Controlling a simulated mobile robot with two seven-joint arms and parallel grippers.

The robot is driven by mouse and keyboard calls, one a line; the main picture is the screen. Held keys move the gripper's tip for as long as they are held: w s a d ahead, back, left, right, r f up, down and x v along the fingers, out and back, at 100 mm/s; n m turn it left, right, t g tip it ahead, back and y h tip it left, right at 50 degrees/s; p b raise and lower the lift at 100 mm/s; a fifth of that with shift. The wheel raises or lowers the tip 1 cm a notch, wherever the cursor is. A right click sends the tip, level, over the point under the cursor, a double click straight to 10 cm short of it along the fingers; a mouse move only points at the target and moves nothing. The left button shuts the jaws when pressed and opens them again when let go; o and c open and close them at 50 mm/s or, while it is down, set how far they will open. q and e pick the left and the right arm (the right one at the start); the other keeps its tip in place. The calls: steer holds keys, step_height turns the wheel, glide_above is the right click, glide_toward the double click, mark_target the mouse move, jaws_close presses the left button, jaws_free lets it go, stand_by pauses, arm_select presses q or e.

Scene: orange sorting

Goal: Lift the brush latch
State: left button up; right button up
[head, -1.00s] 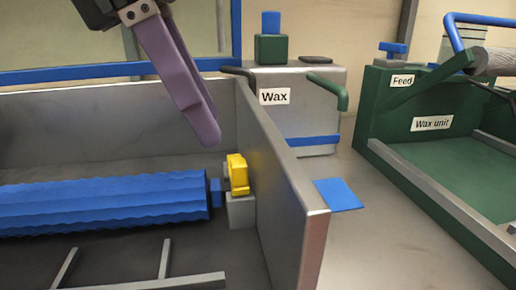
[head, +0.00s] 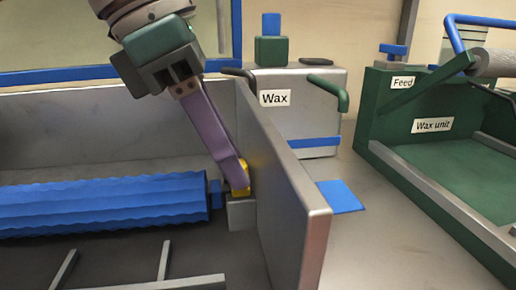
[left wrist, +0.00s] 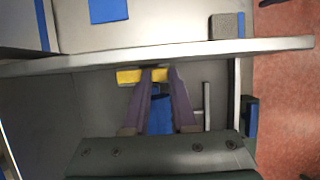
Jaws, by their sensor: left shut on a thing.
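The yellow brush latch (head: 243,192) sits on a small grey block at the right end of the blue brush roller (head: 110,203), against the inside of the metal side wall. In the head view my left gripper (head: 240,188) reaches down from above and its purple fingers hide most of the latch. In the left wrist view the left gripper (left wrist: 160,78) has its two fingertips closed about the yellow latch (left wrist: 130,76), with part of the latch sticking out to the left. The blue roller (left wrist: 160,115) shows between the fingers. My right gripper is in neither view.
The metal side wall (head: 285,170) stands close to the right of the fingers. Beyond it are the grey Wax tank (head: 315,112) with a green spout, a blue pad (head: 340,196) and the green Wax unit (head: 395,145). Grey rails (head: 165,258) lie in front of the roller.

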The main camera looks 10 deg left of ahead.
arm_select(q)
jaws_close()
stand_by(0.9)
